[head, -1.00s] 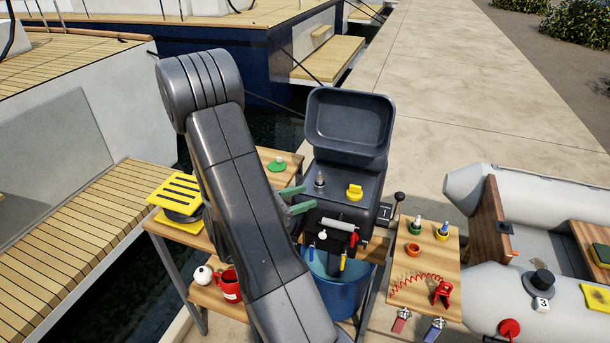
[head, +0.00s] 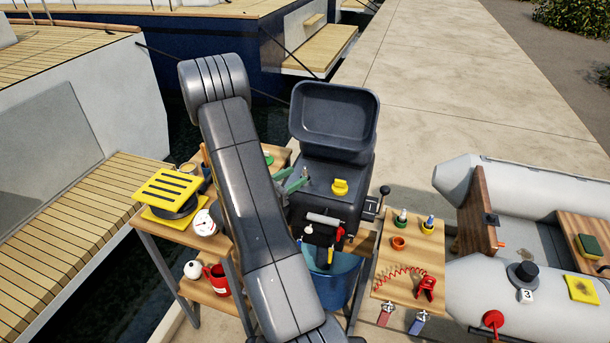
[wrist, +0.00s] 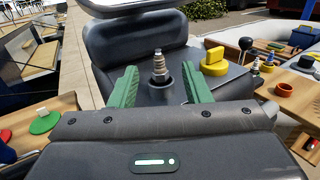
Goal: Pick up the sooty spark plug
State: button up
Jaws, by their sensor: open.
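A spark plug (wrist: 158,66) with a ribbed, greyish-brown body stands upright in a round hole on the dark engine top (wrist: 140,97). In the head view only its upper part (head: 306,171) shows, close to the green fingers. My gripper (wrist: 158,82) is open, with one green finger on each side of the plug. In the wrist view the plug appears between the fingers, with a gap on both sides. My gripper also shows in the head view (head: 297,177), beside the engine top. Whether the fingertips are level with the plug's body is hard to tell.
A yellow cap (head: 340,187) sits on the engine, right of the plug. The raised engine cover (head: 333,117) stands behind. Two more plugs stand in holders on the right side table (head: 380,265), near an orange ring (head: 399,242). A blue bucket (head: 340,285) is below the engine.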

aim_at(305, 169)
jog(key=p+x, duration=0.2)
jog(key=x, duration=0.2)
jog(key=shift+r, duration=0.15)
jog(key=shift+w+d, duration=0.4)
jog(key=shift+w, duration=0.05)
jog(key=shift+c, duration=0.4)
grip_shut()
